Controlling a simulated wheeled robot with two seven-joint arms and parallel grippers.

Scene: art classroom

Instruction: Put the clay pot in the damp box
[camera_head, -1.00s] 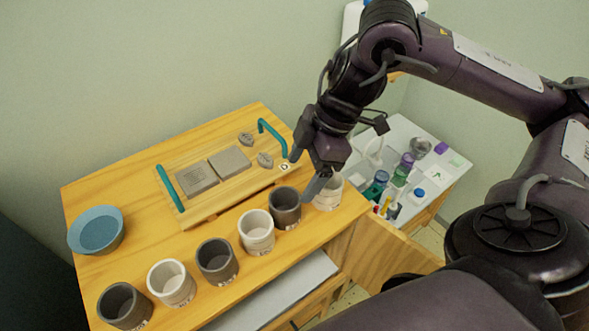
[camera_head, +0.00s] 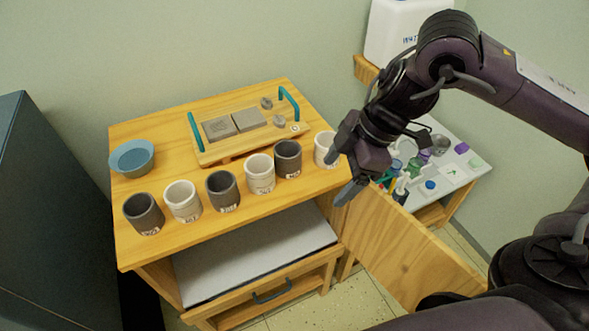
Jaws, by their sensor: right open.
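Several clay pots stand upright in a row on the wooden cabinet's top: a dark one (camera_head: 144,213), a white one (camera_head: 183,201), a dark one (camera_head: 222,191), a white one (camera_head: 260,173), a dark one (camera_head: 288,158) and a white one (camera_head: 323,146) at the right end. They bear small labels, too small to read. My right gripper (camera_head: 341,174) is open and empty beside the right-end white pot, partly overlapping it in view; I cannot tell whether they touch. An open compartment with a pale grey floor (camera_head: 255,255) lies under the top; I cannot tell whether this is the damp box.
A blue bowl (camera_head: 132,158) stands at the back left. A wooden tray with teal handles (camera_head: 196,132) holds grey slabs and small pieces. A wooden panel (camera_head: 415,255) juts out at the right. A side table (camera_head: 455,177) holds bottles. A dark cabinet (camera_head: 50,210) stands left.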

